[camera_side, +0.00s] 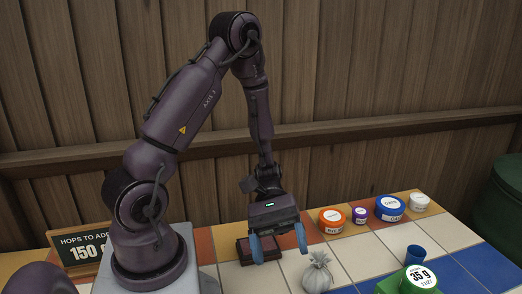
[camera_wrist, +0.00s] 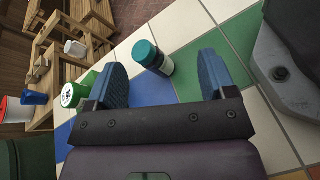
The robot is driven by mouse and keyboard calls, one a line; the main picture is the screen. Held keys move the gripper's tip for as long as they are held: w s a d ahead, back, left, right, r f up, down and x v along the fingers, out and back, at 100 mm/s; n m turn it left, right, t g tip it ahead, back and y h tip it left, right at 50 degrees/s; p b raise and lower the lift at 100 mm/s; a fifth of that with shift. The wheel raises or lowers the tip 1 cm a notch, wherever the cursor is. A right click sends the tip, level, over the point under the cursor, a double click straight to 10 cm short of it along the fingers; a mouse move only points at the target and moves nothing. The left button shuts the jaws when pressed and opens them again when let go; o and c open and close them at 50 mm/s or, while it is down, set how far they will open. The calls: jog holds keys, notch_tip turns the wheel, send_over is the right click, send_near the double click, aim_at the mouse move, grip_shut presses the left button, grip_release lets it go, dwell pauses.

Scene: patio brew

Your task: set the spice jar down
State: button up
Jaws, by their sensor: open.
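A small jar with a teal lid and a dark body (camera_wrist: 152,57) shows in the wrist view, just beyond my fingertips and nearer the left finger. It looks like the spice jar, but I read no label on it. I cannot make it out in the side view. My gripper (camera_side: 278,243) is open, its blue fingers pointing down over the tiled table, with nothing seen held. In the wrist view my gripper (camera_wrist: 163,68) also shows wide apart fingers. I cannot tell whether the jar touches a finger.
A dark red box (camera_side: 243,251) and a tied grey sack (camera_side: 318,273) are close to my gripper. A green scale (camera_side: 420,277) and blue cup (camera_side: 415,255) are at right.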

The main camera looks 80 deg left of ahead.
jog(key=s+a+r+m+t+y, duration=0.1)
jog(key=r+m+t+y, duration=0.2)
jog(key=r+m+y, duration=0.3)
jog(key=s+a+r+m+t+y, duration=0.1)
jog(key=r+m+t+y, duration=0.3)
jog(key=r, duration=0.9)
jog(key=s+m+y, duration=0.1)
jog(key=m+y, duration=0.1)
jog(key=y, duration=0.1)
jog(key=shift+r+t+y, duration=0.25)
jog(key=shift+t+y, duration=0.05)
